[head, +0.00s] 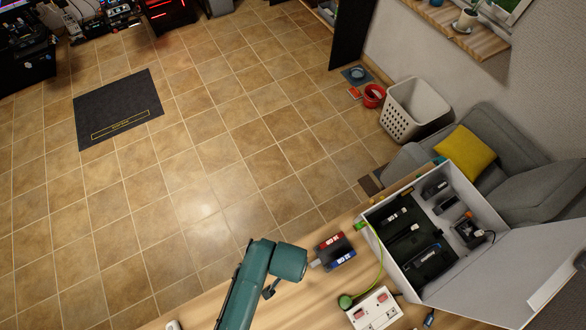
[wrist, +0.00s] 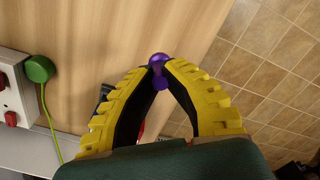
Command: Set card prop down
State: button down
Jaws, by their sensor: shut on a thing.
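The card prop seems to be the small purple piece (wrist: 158,62) with rounded ends in the wrist view. My gripper (wrist: 160,68) has its yellow, black-lined fingers meeting at the tips around this piece. Wood tabletop shows beyond it; I cannot tell whether the piece touches the table. In the head view my teal arm reaches over the table's front edge, and the gripper and the purple piece are hidden there.
A dark holder with red and blue blocks (head: 335,251) sits beside my arm. Right of it are a white socket box (head: 374,310), a green plug with cord (head: 345,301) and an open white case (head: 455,200) of dark devices. Bare wood (head: 305,300) lies between.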

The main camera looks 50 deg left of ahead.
notch_tip(320, 180, down, 6)
dwell(0.4)
jog(key=c, duration=1.2)
grip_release()
notch_tip(320, 180, up, 12)
jog(key=shift+r, duration=0.1)
